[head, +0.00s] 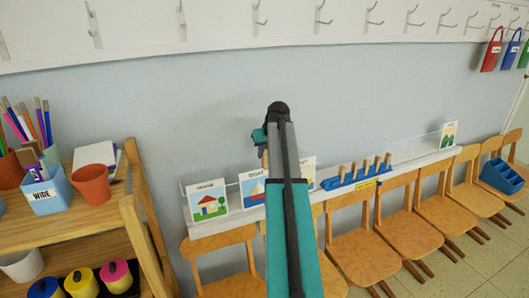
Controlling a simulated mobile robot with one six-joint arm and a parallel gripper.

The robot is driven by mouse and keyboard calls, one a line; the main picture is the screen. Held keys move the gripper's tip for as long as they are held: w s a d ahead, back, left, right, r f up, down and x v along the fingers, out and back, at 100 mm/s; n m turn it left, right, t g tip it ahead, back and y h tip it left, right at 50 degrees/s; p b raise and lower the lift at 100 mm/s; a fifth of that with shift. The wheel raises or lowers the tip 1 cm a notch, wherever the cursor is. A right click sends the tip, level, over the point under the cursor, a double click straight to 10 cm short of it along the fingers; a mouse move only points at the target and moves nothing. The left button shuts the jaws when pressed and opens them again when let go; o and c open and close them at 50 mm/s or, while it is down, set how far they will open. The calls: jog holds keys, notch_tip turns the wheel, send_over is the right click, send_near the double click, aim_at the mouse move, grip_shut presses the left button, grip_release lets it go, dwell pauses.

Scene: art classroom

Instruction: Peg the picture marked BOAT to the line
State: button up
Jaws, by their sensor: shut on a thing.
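The BOAT picture (252,190), a white card with a sailboat, stands on the white wall ledge just left of my arm. Its right part is hidden behind the arm. My gripper (262,147) is above the card, in front of the wall, mostly hidden by my own arm. It is shut on a small brownish thing that looks like a wooden peg (263,157); the arm covers much of it. Several wooden pegs (366,166) stand in a blue rack (334,183) on the ledge to the right. I cannot make out a line.
A house picture (209,203) stands left of the boat, another card (308,172) behind my arm, and a tree picture (449,135) far right. Wooden chairs (362,252) line the ledge's front. A shelf (80,222) with pots stands left.

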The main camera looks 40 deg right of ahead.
aim_at(266, 158)
jog(key=shift+s+a+f+b, duration=0.15)
jog(key=shift+f+b, duration=0.25)
jog(key=shift+f, duration=0.55)
jog(key=shift+s+d+f+b, duration=0.1)
jog(key=shift+f+b, duration=0.25)
jog(key=shift+f, duration=0.6)
jog(key=shift+f, duration=0.15)
jog(key=o, duration=0.9)
jog(key=shift+o, duration=1.2)
jog(key=shift+r, duration=0.2)
jog(key=shift+p+v, duration=1.75)
jog(key=shift+v, duration=1.6)
